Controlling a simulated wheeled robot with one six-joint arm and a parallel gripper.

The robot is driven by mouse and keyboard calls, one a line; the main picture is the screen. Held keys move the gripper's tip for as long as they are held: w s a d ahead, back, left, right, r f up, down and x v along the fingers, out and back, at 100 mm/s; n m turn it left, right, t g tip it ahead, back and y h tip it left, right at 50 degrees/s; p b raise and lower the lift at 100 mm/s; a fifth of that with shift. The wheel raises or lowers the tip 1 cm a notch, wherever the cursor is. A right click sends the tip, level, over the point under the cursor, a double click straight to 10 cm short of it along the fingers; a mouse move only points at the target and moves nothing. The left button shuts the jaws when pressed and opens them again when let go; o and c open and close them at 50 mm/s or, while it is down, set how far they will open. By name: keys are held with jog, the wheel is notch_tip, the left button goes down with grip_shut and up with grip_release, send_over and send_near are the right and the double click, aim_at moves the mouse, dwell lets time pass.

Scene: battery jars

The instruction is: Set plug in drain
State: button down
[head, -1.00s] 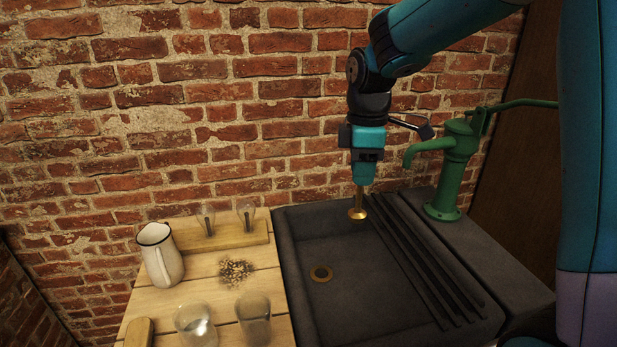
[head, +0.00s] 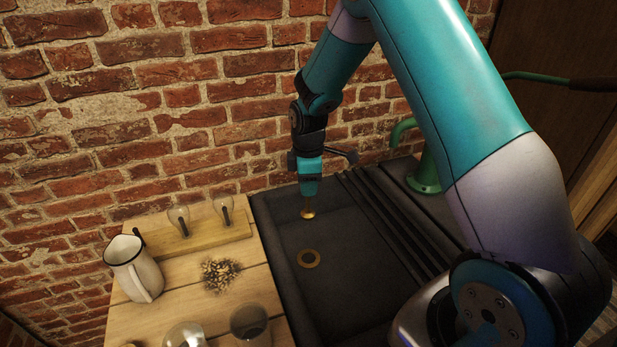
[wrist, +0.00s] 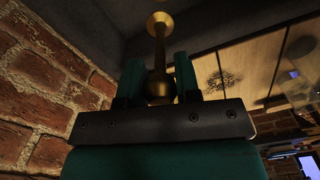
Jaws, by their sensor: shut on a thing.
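My gripper (head: 308,196) is shut on the brass plug (head: 307,213), a stem with a wide round end pointing down in the head view. In the wrist view the plug (wrist: 160,55) stands out between the two teal fingers (wrist: 159,80). The drain (head: 309,258) is a brass ring with a dark hole in the floor of the dark stone sink (head: 345,290). In the head view the plug appears above and behind the drain, apart from it. Nothing covers the drain.
A wooden board (head: 185,285) left of the sink holds a white jug (head: 135,268), glass jars (head: 250,322), small bulbs in a wooden block (head: 200,235) and a pile of dark bits (head: 220,274). A green pump (head: 428,170) stands right of the sink, beside dark ribs (head: 400,225).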

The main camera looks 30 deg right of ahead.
aim_at(309, 213)
jog(key=shift+f+b, duration=1.85)
jog(key=shift+f, duration=0.55)
notch_tip(309, 213, down, 13)
jog(key=b, duration=0.8)
jog(key=shift+r, duration=0.1)
jog(key=c, duration=0.8)
grip_release()
jog(key=shift+o, duration=0.2)
jog(key=shift+s, duration=0.1)
notch_tip(309, 213, up, 18)
jog(key=shift+f+b, duration=0.25)
jog(key=shift+b, duration=0.1)
